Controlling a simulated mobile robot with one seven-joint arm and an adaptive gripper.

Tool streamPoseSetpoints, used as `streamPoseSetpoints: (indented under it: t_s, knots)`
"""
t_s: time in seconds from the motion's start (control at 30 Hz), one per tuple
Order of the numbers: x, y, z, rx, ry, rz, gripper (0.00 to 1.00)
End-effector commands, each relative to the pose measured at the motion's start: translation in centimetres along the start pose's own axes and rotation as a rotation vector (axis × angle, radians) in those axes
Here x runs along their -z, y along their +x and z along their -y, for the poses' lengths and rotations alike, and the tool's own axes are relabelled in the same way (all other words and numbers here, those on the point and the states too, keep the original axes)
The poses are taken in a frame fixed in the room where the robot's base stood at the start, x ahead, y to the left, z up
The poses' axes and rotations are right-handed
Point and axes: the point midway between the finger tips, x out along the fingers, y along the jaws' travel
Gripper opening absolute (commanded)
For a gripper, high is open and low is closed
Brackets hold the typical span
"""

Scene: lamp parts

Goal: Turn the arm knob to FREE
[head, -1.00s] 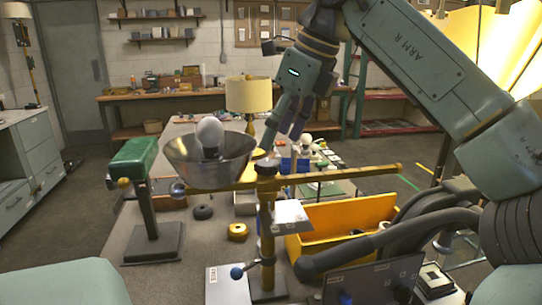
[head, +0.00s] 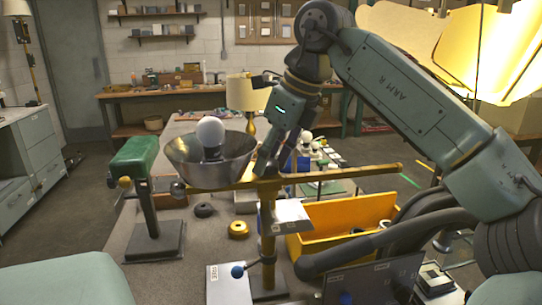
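A brass lamp arm (head: 340,176) lies level across the top of an upright brass post (head: 268,235). Its left end carries a metal bowl shade (head: 185,165) with a white bulb (head: 210,131) in it. My gripper (head: 267,168) points down at the joint where the arm meets the post. Its fingers cover the round knob on top of this joint, so I cannot tell whether they touch or grip it. A second pale plate (head: 291,215) is beside the post.
A yellow bin (head: 345,215) stands right of the post. A green-headed stand (head: 140,160) is at the left. A yellow ring (head: 238,228) and a dark ring (head: 204,210) lie on the bench. A table lamp (head: 240,93) stands behind the bowl.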

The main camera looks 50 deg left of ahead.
Motion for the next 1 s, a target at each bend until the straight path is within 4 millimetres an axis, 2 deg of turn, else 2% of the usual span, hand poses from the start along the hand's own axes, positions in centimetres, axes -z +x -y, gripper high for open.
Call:
streamPoseSetpoints:
  t_s: [0.07,0.43,0.77,1.0]
  knots:
    - [0.0,-0.02,0.0,0.0,0.0,0.0,0.33]
    - [0.0,-0.03,0.01,0.0,0.0,0.0,0.09]
    - [-0.04,-0.04,0.06,-0.017,-0.038,0.001,0.08]
    - [-0.08,-0.05,0.17,-0.072,-0.169,0.002,0.08]
